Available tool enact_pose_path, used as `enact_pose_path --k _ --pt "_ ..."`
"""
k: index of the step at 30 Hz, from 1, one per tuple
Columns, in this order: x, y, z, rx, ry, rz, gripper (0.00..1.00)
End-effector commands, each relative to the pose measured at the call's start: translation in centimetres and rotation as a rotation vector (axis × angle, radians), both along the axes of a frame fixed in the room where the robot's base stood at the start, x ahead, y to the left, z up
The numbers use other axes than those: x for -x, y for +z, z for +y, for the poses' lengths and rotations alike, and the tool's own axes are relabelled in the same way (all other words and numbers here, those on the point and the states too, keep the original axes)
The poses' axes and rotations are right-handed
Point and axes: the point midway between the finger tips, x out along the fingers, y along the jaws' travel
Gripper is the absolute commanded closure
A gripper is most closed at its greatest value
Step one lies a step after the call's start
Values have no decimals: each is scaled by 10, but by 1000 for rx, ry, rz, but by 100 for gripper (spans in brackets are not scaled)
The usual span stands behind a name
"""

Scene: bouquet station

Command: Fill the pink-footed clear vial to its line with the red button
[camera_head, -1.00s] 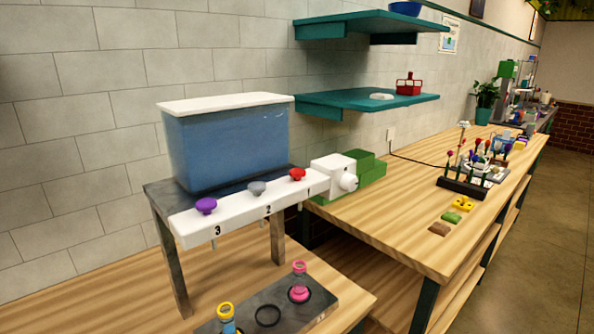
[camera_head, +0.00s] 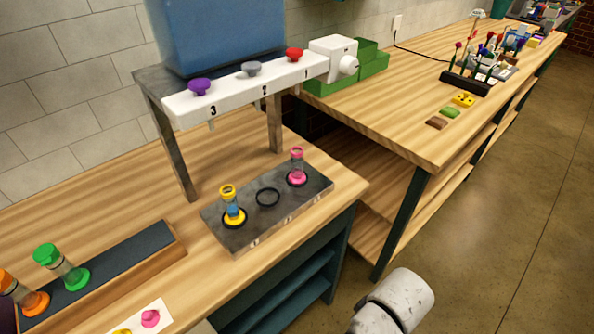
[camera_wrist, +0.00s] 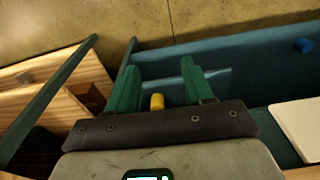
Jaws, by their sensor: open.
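The pink-footed clear vial (camera_head: 297,166) stands upright in the right ring of a dark grey plate (camera_head: 250,218) on the near bench, and it looks empty. The red button (camera_head: 294,55) is the rightmost knob on the white dispenser bar (camera_head: 240,88), above the number 1. The grey button (camera_head: 251,69) and purple button (camera_head: 200,86) sit to its left. A blue water tank (camera_head: 215,35) stands behind the bar. My gripper (camera_wrist: 158,84) shows in the wrist view with its two green fingers apart and nothing between them, away from the vial and button.
A yellow-footed vial (camera_head: 232,207) with blue liquid stands in the plate's left ring; the middle ring (camera_head: 268,197) is empty. A rack (camera_head: 110,277) at lower left holds green and orange vials. Metal legs (camera_head: 170,148) support the dispenser. Open floor (camera_head: 480,240) lies at right.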

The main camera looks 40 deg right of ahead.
Motion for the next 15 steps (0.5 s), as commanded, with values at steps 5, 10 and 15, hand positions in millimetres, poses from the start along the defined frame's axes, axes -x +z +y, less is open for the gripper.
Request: enact_pose_path --k 5,10,15 --pt "0 0 0 0 0 0 66" --pt "0 0 0 0 0 0 82" --pt "0 0 0 0 0 0 99"
